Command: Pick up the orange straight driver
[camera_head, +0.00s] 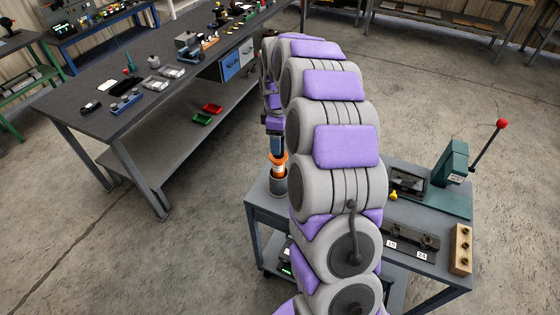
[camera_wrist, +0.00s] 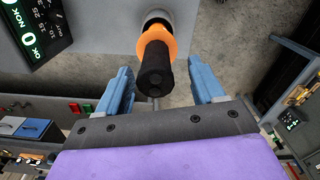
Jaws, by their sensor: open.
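The orange straight driver (camera_head: 278,163) stands upright in a grey round holder (camera_head: 279,186) at the left edge of the small cart's top. In the wrist view the driver (camera_wrist: 156,62) shows its black grip end and orange collar, pointing toward my gripper. My gripper (camera_wrist: 160,74) is open, with one blue finger on each side of the black grip. Gaps show between the fingers and the grip. In the head view my gripper (camera_head: 277,143) is right at the driver's upper end and partly hides it. My arm hides part of the cart.
The cart (camera_head: 428,268) carries a green lever press (camera_head: 452,167) with a red knob, numbered dark fixtures (camera_head: 408,240) and a wooden block (camera_head: 461,248) at its right. A long workbench (camera_head: 140,110) with tools stands at the left. Open floor lies between them.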

